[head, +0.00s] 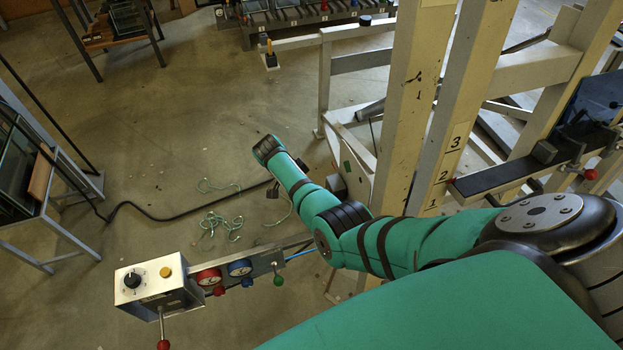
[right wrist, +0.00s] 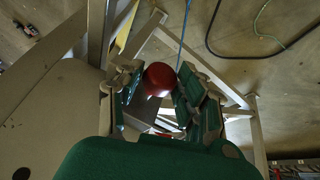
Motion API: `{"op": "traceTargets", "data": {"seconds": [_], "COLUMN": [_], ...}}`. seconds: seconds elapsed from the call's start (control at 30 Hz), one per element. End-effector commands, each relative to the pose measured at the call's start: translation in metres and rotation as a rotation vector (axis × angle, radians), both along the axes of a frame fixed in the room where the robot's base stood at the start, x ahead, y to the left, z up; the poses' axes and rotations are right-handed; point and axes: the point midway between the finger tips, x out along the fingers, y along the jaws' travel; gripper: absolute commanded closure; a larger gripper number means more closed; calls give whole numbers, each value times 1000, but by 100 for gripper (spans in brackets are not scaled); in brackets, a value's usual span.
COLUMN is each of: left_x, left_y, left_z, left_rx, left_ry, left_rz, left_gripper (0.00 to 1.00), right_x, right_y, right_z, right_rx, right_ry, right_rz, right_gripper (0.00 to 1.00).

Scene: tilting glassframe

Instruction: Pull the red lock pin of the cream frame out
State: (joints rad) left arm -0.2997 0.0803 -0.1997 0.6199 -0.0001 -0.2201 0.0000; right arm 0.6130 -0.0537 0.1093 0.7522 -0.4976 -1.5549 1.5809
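A red ball knob (right wrist: 160,77) sits between the two green-lined fingers of my right gripper (right wrist: 158,92) in the right wrist view. The fingers stand apart on either side of it; I cannot tell whether either touches it. Its shaft is mostly hidden. The cream frame (head: 402,110) rises as tall posts in the head view, with numbers on one post. My right arm reaches across in front of the posts' lower part; its gripper cannot be made out there. I cannot match the knob to one in the head view. My left gripper is not in view.
A control box (head: 158,283) with gauges stands at the lower left of the head view. A red lever ball (head: 591,174) hangs by a dark shelf at right. Green cord (head: 225,223) and a black cable lie on the floor. Open floor lies left of the frame.

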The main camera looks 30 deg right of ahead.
Motion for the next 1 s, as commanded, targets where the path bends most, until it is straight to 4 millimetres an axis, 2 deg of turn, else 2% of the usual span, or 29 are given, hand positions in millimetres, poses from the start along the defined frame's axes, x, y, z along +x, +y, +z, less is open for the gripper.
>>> {"op": "traceTargets", "data": {"seconds": [0.03,0.13,0.5,0.67,1.0], "left_x": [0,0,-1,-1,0], "left_y": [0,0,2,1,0], "left_z": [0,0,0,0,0], "left_rx": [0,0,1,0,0], "left_ry": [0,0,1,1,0], "left_rz": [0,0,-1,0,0], "left_gripper": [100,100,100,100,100], "right_x": [1,1,2,7,20], "right_y": [2,1,2,12,39], "right_z": [0,0,6,29,91], "right_rx": [2,0,-3,-1,-1], "right_ry": [-2,-1,-2,-5,-2], "right_rz": [3,3,1,3,2], "right_gripper": [56,43,42,42,42]}}
